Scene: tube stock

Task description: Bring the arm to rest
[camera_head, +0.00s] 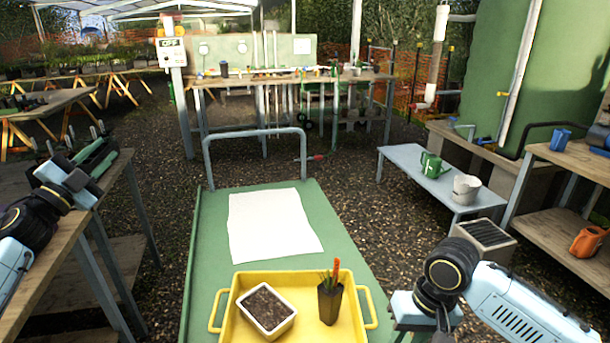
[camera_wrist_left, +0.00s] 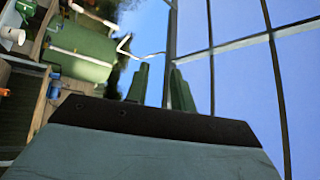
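My left gripper (camera_head: 95,158) shows at the left of the head view, above the wooden bench on that side. Its two green fingers are apart, with nothing between them. In the left wrist view the green fingers (camera_wrist_left: 160,88) stand up past the dark gripper body with a gap between them, against blue sky and roof bars. My right arm reaches in at the lower right of the head view, beside the green cart.
A green cart (camera_head: 200,250) carries a white sheet (camera_head: 270,222) and a yellow tray (camera_head: 228,281) with a soil-filled white planter (camera_head: 268,308) and a dark pot (camera_head: 329,300). A wooden bench (camera_head: 80,243) stands left. A grey low table (camera_head: 400,165) with a green watering can (camera_head: 431,164) stands right.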

